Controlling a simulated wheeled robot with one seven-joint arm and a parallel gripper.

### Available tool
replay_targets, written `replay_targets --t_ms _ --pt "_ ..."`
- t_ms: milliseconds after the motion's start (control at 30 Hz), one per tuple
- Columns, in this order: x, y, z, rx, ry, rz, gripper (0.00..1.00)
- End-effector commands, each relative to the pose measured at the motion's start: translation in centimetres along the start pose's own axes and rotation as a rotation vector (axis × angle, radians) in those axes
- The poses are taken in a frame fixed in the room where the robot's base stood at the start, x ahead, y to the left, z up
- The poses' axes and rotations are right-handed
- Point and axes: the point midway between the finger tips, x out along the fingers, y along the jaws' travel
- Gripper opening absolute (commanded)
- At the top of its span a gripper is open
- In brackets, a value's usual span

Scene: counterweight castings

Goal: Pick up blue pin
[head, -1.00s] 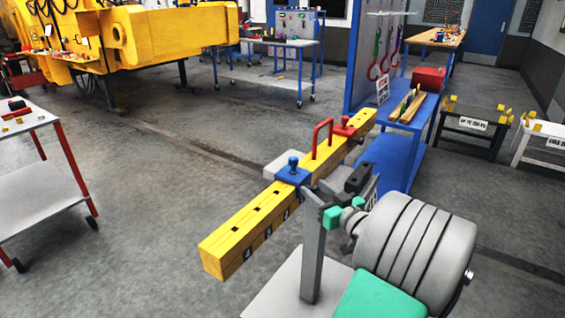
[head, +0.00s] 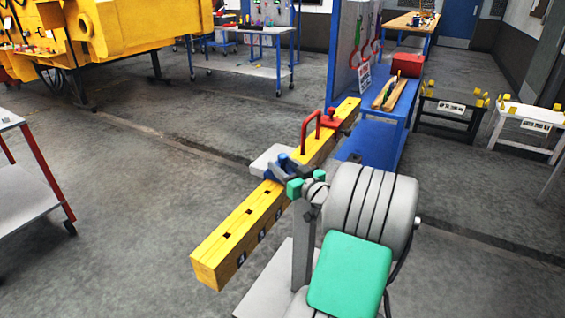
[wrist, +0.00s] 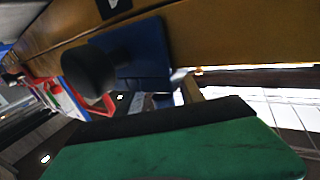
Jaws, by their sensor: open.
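The blue pin (head: 283,157) stands on the yellow beam, on a blue base mostly hidden by my gripper in the head view. My gripper (head: 284,170) is open at the pin, with dark fingers beside it. In the wrist view the pin's rounded knob (wrist: 90,72) looks dark and the blue base (wrist: 147,48) lies behind it. A green finger with a black pad (wrist: 180,150) fills the bottom of that view, apart from the knob. The other finger is not clear there.
The yellow beam (head: 232,232) has several square holes and numbers. Farther along it are a red handle (head: 311,130) and a red pin (head: 331,117). A blue bench (head: 372,152) stands by its far end. Open floor lies left of the beam.

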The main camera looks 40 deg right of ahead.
Motion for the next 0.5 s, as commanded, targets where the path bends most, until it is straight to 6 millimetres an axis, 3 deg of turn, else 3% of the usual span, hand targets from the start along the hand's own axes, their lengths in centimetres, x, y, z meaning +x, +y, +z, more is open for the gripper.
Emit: replay_targets --t_ms 133,500 --pt "0.01 -0.08 0.04 0.0 0.0 -0.001 0.45" --pt "-0.01 -0.11 0.04 0.0 0.0 -0.002 0.15"
